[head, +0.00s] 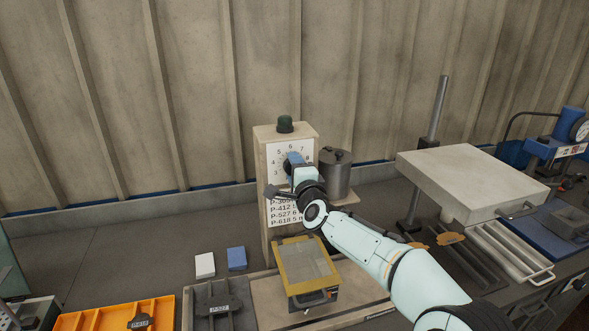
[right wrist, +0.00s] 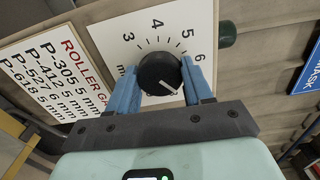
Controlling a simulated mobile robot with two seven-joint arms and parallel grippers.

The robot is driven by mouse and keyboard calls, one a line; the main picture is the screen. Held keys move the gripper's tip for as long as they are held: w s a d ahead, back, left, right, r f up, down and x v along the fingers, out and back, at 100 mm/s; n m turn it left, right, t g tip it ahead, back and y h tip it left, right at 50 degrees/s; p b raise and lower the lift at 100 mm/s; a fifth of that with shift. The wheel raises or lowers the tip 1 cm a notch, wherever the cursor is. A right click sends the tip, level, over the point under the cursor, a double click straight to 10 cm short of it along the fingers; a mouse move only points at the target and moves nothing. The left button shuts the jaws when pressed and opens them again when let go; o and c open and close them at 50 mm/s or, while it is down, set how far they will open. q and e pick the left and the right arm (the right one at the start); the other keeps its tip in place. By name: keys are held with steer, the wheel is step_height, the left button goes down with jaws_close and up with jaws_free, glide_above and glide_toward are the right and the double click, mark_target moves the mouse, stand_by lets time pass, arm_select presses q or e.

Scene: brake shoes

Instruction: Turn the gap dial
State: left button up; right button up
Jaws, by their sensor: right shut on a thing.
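The gap dial is a round black knob (right wrist: 159,74) on a white numbered face (right wrist: 115,55), fixed to the front of a beige upright box (head: 262,160). My right gripper (head: 293,161) reaches it from the front. In the right wrist view its blue fingers (right wrist: 160,70) are shut on the knob, one on each side. The knob's white pointer line slants to the lower right, past the 6; the number it points at is hidden by the gripper. The numbers 3, 4, 5 and 6 show around it. My left gripper is not in view.
Below the face is a roller gap list (right wrist: 55,75) with part numbers and millimetres. A yellow-framed tray (head: 281,270) lies beneath my arm. White (head: 205,265) and blue (head: 236,259) blocks lie left.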

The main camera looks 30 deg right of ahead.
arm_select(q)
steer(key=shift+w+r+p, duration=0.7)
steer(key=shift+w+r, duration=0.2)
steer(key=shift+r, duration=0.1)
arm_select(e)
steer(key=n, duration=1)
steer(key=shift+r, duration=0.1)
steer(key=shift+n, duration=0.4)
steer(key=o, duration=1)
steer(key=shift+o, duration=0.2)
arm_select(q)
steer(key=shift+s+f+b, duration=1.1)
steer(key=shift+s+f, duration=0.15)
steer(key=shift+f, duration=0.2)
arm_select(e)
steer(key=v, duration=1.3)
steer(key=shift+s+a, duration=0.15)
